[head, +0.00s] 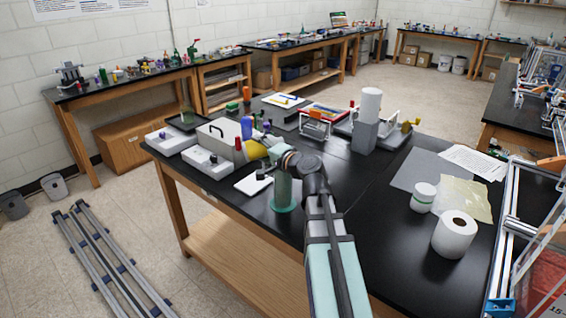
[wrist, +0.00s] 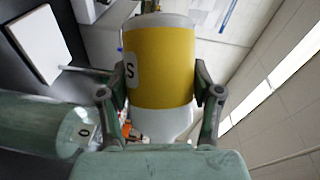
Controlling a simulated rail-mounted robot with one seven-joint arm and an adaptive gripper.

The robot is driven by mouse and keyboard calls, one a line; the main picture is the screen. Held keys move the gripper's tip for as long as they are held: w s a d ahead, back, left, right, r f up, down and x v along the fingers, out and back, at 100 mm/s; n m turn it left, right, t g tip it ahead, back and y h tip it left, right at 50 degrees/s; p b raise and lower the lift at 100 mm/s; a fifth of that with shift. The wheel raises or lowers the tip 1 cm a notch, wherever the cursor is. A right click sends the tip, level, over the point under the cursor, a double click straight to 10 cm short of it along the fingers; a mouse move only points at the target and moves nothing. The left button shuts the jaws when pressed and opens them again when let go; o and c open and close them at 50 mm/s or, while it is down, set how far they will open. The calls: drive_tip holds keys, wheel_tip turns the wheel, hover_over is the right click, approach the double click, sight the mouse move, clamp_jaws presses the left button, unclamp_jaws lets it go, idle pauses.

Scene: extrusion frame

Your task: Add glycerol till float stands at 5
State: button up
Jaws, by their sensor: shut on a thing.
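My gripper (wrist: 160,82) is shut on a bottle with a yellow label (wrist: 160,62), one finger on each side. The label shows part of a letter like S, and the bottle's white body shows above and below it. In the head view the yellow bottle (head: 255,149) is at the arm's end, above the table. A greenish see-through cylinder (head: 283,192) with a round foot stands on the table below my wrist. A similar cylinder, marked 0, shows in the wrist view (wrist: 40,125), left of the gripper. I cannot make out a float or a level.
White boxes (head: 207,163) and a blue bottle (head: 246,128) stand behind and left of the gripper. A white pad (head: 254,184) lies left of the cylinder. A paper roll (head: 454,236) and white jar (head: 423,197) stand right.

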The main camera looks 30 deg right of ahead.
drive_tip(key=shift+f+m+b, duration=0.1)
drive_tip(key=shift+m+b, duration=0.4)
drive_tip(key=shift+b, duration=0.35)
idle(0.9)
drive_tip(key=r+n+p, duration=0.1)
drive_tip(key=p, duration=0.2)
drive_tip(key=shift+r, duration=0.2)
drive_tip(key=shift+d+r+n+g+h+p, duration=0.25)
drive_tip(key=shift+n+p, duration=0.25)
drive_tip(key=shift+p, duration=0.7)
drive_tip(key=shift+f+n+g+h, duration=0.35)
drive_tip(key=shift+f+n, duration=0.1)
drive_tip(key=shift+n, duration=0.35)
drive_tip(key=shift+d, duration=0.1)
drive_tip(key=shift+r+n, duration=0.15)
drive_tip(key=shift+n, duration=0.15)
